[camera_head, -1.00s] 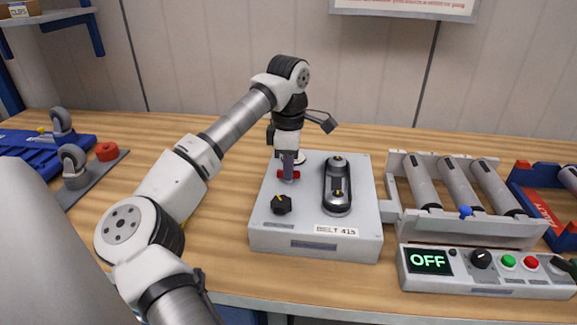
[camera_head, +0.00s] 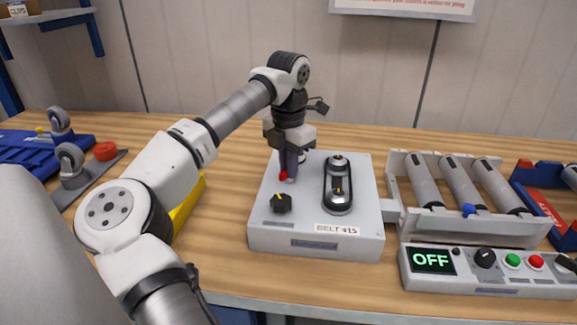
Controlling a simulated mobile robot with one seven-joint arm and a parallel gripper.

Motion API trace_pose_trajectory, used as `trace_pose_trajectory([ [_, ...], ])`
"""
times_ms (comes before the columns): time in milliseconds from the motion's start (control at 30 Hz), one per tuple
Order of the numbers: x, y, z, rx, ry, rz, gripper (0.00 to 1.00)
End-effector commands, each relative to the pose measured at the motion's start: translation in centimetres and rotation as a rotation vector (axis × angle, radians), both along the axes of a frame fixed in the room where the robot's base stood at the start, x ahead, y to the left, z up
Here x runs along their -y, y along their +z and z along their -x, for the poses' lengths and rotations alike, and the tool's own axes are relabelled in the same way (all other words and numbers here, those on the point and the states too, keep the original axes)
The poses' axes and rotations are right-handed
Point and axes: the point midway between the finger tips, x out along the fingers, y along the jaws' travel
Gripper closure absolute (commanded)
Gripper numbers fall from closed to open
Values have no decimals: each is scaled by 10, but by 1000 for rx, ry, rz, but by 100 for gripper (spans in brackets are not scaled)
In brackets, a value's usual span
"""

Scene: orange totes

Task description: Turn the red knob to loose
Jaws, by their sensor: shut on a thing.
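Only a small red part shows at the fingers' left and lower edge. The small marks for tight and loose cannot be read.
A black knob (camera_head: 281,203) stands just in front of the red one. A small belt on two pulleys (camera_head: 338,185) is to its right. A roller conveyor (camera_head: 473,229) and a control panel reading OFF (camera_head: 433,260) stand at right. Casters (camera_head: 70,160) lie at left.

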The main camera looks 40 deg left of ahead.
Motion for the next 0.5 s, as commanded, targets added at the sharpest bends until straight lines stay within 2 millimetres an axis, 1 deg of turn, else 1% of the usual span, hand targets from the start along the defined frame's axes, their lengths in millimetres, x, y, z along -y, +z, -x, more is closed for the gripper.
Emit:
trace_pose_trajectory([
  [200, -1, 0, 1, -1, 207, -2, 100],
  [500, 0, 0, 0, -1, 453, -1, 100],
])
